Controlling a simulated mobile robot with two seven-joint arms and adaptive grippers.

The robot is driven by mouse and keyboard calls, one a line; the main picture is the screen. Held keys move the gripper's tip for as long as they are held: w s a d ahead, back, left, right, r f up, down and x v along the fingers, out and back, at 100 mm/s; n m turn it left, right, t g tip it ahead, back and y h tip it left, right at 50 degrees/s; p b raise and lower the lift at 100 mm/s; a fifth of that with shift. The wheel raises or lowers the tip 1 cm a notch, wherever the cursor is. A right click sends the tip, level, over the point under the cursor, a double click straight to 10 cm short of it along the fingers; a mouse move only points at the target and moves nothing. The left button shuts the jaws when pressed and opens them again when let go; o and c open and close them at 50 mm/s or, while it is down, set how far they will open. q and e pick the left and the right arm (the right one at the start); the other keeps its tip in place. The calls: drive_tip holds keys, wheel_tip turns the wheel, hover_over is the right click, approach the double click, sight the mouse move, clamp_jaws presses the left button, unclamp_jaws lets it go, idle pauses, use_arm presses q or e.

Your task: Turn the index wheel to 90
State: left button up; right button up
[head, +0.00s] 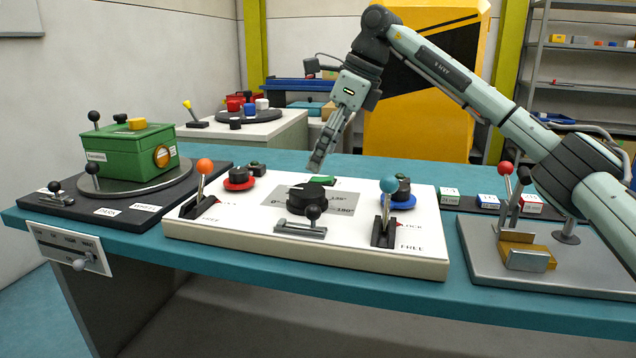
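The index wheel (306,199) is a black round knob in the middle of the white panel (350,248). It sits on a grey plate (341,203) with degree marks; I can read 0° at its left and 180° at its right. Which mark the wheel points to is too small to tell. My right gripper (317,164) hangs above and slightly behind the wheel, pointing down, with a visible gap to it. Its fingers are seen nearly edge-on, so their opening is unclear. I see nothing held in it. My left gripper is not in view.
An orange-knobbed lever (204,167) stands left of the wheel, a blue-knobbed lever (388,187) right. A small black-knobbed slider (313,213) is in front. A green box (131,151) stands on a turntable at left. A grey fixture (540,268) with a red-knobbed lever is at right.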

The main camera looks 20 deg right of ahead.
sight(309, 189)
drive_tip(key=shift+d+f, duration=0.15)
drive_tip(key=shift+f, duration=0.1)
drive_tip(key=x, duration=0.6)
drive_tip(key=shift+f, duration=0.1)
drive_tip(key=shift+a+f, duration=0.3)
drive_tip(key=shift+f, duration=0.2)
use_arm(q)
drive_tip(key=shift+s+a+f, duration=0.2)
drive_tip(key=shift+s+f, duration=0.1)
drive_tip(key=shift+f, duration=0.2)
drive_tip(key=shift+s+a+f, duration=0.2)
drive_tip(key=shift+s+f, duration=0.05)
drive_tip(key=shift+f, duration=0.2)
use_arm(e)
drive_tip(key=c, duration=1.2)
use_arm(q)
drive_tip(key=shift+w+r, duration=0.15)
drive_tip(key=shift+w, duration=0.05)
